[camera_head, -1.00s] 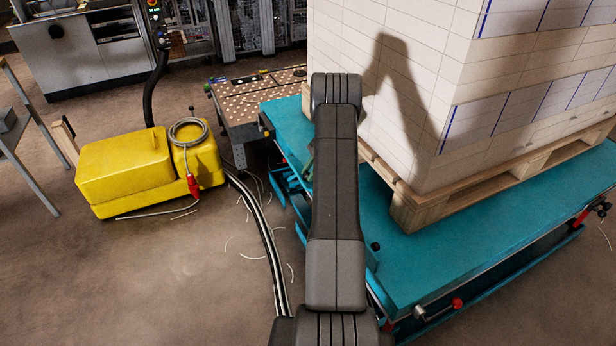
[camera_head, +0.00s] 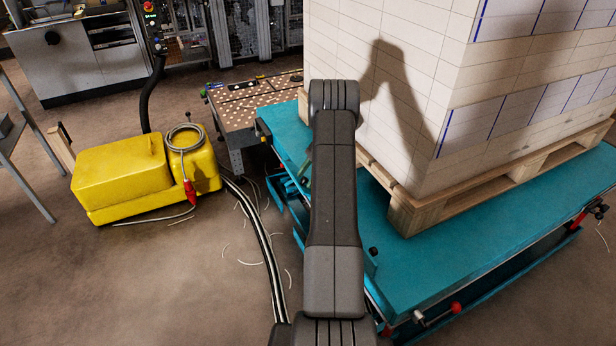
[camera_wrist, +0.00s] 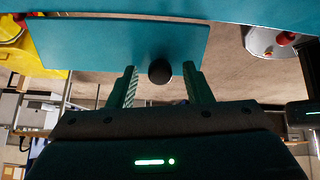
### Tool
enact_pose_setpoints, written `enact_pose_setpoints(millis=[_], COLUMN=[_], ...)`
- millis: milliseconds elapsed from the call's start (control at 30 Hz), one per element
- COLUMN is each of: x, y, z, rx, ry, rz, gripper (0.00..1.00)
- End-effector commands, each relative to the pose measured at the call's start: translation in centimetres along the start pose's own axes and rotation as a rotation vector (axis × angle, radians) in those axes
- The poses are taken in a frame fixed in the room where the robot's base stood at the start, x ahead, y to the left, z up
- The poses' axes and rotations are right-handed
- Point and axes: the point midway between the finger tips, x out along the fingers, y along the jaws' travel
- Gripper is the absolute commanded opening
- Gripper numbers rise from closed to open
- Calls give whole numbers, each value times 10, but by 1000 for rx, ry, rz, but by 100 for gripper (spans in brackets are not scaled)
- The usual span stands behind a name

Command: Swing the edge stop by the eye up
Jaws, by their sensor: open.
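A flat teal flap (camera_wrist: 90,42), which looks like the edge stop, hangs at the side of the teal table in the wrist view. A black round knob or eye (camera_wrist: 160,71) stands out from its lower edge; I cannot tell whether it has a hole. My gripper (camera_wrist: 159,67) is open, with one green finger on each side of the black knob. No clear contact shows.
The teal table (camera_head: 450,245) carries a wooden pallet (camera_head: 425,212) with a tall white ream stack (camera_head: 400,110). A yellow container (camera_head: 118,175) stands left on the floor. A cable track (camera_head: 260,240) runs beside my arm. A perforated table (camera_head: 240,105) stands behind.

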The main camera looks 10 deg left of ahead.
Motion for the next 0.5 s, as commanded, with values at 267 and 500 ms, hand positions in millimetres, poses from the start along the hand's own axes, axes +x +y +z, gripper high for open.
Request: enact_pose_setpoints(millis=[267, 500], x=[-38, -69], y=[5, 9], z=[-28, -52], rx=[-3, -1], ry=[-3, -2], rz=[3, 2], gripper=[45, 45])
